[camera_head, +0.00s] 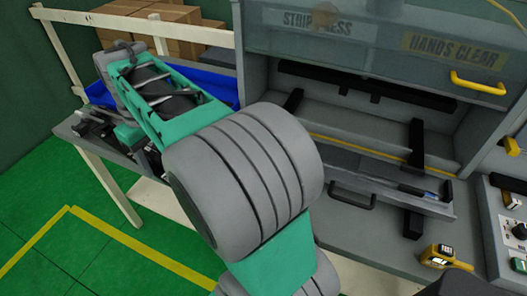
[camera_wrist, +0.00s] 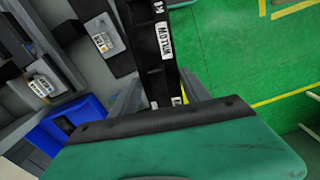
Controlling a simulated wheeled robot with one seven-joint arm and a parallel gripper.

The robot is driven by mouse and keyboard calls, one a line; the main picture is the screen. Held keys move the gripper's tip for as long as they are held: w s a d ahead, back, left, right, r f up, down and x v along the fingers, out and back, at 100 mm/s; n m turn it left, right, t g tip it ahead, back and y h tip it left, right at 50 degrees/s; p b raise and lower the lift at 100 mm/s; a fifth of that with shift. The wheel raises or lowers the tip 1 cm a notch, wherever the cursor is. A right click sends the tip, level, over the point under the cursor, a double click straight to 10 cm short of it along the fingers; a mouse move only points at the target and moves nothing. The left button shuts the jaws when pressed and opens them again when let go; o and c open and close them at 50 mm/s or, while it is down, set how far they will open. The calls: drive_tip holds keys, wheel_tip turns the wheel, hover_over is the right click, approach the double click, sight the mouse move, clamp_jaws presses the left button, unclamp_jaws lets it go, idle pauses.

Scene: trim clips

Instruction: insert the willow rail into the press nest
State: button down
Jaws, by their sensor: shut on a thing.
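A long black rail (camera_wrist: 162,45) with white labels runs up the wrist view. The larger label looks like WILLOW upside down. My gripper (camera_wrist: 166,101) is shut on the rail, a grey finger on either side; the grip itself is partly hidden by my dark-edged green wrist housing. In the head view my arm reaches to the upper left, and the gripper end and held rail cannot be made out clearly there. The press (camera_head: 350,50), marked STRIP PRESS, stands at right. Its front tray (camera_head: 375,168), possibly the nest, lies below a raised dark bar, partly behind my arm.
A side table (camera_head: 70,128) at left carries dark parts and a blue bin (camera_head: 222,84), with cartons (camera_head: 180,40) behind. A yellow handheld device (camera_head: 443,256) lies on the bench, near a control panel (camera_head: 515,225). In the wrist view, labelled grey holders (camera_wrist: 98,40) stand left of the rail.

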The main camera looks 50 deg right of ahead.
drive_tip(key=s+d+r, duration=0.1)
drive_tip(key=s+d, duration=0.3)
drive_tip(key=d, duration=0.4)
drive_tip(key=s+d+r, duration=0.1)
drive_tip(key=s+d, duration=0.2)
drive_tip(key=d, duration=0.5)
drive_tip(key=n+p, duration=0.2)
hover_over(340, 164)
drive_tip(key=f, duration=0.7)
drive_tip(key=shift+w+a+f, duration=0.1)
drive_tip(key=shift+w+f, duration=0.1)
drive_tip(key=shift+f, duration=0.2)
wheel_tip(340, 164, down, 4)
drive_tip(key=shift+s+r+p, duration=0.15)
drive_tip(key=shift+p, duration=0.25)
drive_tip(key=c, duration=0.5)
unclamp_jaws()
